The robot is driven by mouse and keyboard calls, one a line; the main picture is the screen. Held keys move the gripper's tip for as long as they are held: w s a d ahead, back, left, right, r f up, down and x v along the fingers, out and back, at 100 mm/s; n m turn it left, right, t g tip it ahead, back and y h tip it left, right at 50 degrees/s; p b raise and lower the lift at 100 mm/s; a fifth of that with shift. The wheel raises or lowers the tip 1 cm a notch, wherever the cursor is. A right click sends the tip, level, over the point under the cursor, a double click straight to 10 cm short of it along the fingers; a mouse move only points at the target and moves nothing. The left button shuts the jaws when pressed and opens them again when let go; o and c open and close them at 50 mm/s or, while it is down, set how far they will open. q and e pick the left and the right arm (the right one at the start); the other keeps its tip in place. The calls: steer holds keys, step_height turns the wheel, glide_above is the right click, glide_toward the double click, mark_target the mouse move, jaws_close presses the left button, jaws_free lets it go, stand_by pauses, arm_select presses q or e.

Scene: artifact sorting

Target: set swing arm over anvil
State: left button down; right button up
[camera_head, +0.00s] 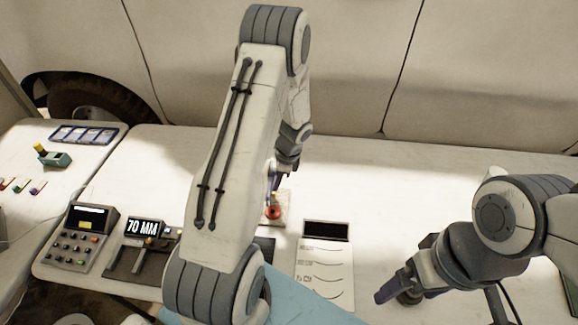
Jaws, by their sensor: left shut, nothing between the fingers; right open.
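My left arm rises through the middle of the picture and hides much of the table behind it. My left gripper (276,184) is partly hidden by that arm; it points down, shut and empty, just above a small device with a red-orange round part (273,212) on a pale base plate (283,220). Whether the gripper touches it I cannot tell. I cannot clearly pick out a swing arm or an anvil; they may belong to this device.
A display reading "70 MM" (144,227) stands on a dark device at the left, beside a keypad box (77,238). A panel with a dark screen (325,262) lies right of my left arm. The table's back right is clear.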

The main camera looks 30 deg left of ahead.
arm_select(q)
steer(key=w+d+r, duration=0.3)
steer(key=d+r, duration=0.2)
steer(key=r, duration=0.4)
steer(key=shift+d+r+b, duration=0.35)
steer(key=shift+b, duration=0.05)
